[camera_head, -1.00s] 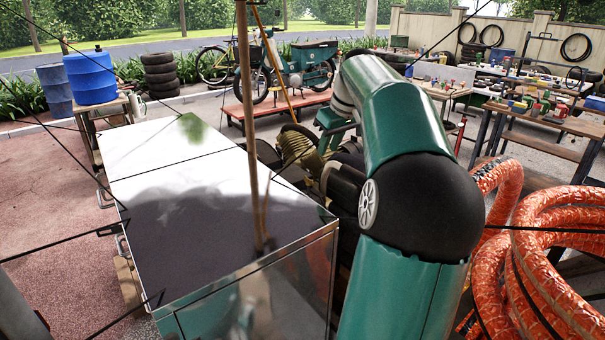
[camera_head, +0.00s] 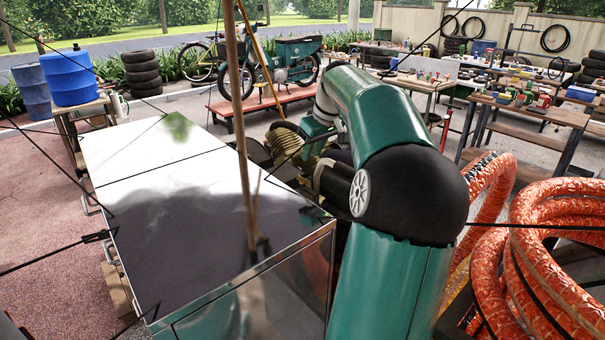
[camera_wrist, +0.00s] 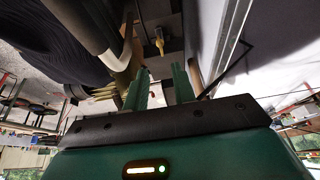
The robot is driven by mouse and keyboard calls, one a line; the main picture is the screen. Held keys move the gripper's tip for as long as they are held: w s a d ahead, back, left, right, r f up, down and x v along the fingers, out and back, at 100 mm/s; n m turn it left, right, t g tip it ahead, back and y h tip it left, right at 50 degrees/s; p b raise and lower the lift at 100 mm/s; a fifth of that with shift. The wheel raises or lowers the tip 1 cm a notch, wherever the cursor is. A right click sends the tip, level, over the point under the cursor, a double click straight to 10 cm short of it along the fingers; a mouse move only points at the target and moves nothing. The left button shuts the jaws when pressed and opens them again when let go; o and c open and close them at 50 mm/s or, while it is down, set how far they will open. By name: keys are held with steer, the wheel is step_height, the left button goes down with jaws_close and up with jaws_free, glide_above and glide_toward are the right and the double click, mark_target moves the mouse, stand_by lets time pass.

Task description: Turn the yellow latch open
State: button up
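A small yellow fitting (camera_wrist: 158,38), which looks like the yellow latch, shows ahead of my gripper in the wrist view, beside a dark block. It is too small to tell how far it is turned. My gripper (camera_wrist: 161,82) has its two green fingers apart with nothing between them, and the yellow piece is beyond the tips, not touched. In the head view my green arm bends down over the compressor cart, and I cannot make out the fingers or the yellow latch there.
A shiny metal cover (camera_head: 185,200) fills the left, with an upright wooden pole (camera_head: 240,120) by it. A brass-coloured ribbed cylinder (camera_head: 287,143) sits behind it. Coiled orange hoses (camera_head: 545,240) lie at right. Blue barrels (camera_head: 70,78), a motorbike (camera_head: 285,62) and benches stand farther back.

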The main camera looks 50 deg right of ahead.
mark_target(302, 177)
steer(key=x, duration=0.9)
steer(key=shift+w+f, duration=0.25)
steer(key=shift+f, duration=0.05)
jaws_close()
